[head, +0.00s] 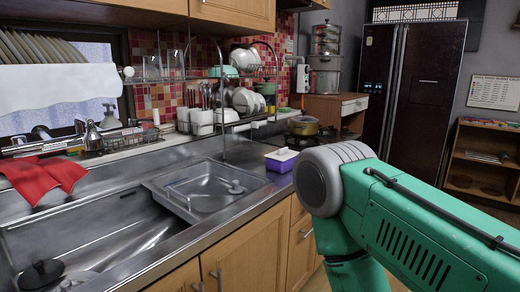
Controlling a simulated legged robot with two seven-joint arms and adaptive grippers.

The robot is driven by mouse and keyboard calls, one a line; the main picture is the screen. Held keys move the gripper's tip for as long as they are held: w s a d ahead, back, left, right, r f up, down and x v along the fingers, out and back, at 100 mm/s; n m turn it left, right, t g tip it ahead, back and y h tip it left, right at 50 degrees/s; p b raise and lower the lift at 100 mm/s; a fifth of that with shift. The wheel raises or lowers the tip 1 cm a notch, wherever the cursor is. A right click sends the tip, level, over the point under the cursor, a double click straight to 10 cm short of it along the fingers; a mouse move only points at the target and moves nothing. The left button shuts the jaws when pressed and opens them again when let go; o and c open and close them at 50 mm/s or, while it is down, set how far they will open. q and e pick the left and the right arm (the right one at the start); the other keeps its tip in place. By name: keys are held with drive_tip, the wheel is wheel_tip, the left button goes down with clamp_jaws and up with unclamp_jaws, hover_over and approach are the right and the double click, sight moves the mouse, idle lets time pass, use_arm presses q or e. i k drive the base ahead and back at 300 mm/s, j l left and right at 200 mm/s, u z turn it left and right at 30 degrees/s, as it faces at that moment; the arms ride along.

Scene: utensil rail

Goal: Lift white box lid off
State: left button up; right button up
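A small box with a white top (281,154) and a purple lower part stands on the steel counter, right of the small sink basin. The white top appears to lie on the box; at this size I cannot tell how it is seated. My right arm is large in the right foreground, its grey joint just right of the box. The gripper of that arm is below the picture and hidden. My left arm and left gripper are not in view.
A small sink basin (205,188) lies left of the box, and a dish rack (220,75) with bowls and utensils stands behind. A brass pot (303,125) sits on the stove behind the box. The counter's front strip is mostly clear.

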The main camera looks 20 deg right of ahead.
sight(282, 155)
drive_tip(key=i+l+u, duration=0.1)
drive_tip(key=l, duration=0.45)
drive_tip(key=i+l+u, duration=0.1)
drive_tip(key=l, duration=0.45)
drive_tip(key=i+l+u, duration=0.1)
drive_tip(key=i+l, duration=0.15)
drive_tip(key=l, duration=0.3)
drive_tip(key=i+l, duration=0.1)
drive_tip(key=l, duration=0.5)
drive_tip(key=i+l+u, duration=0.15)
drive_tip(key=l, duration=0.4)
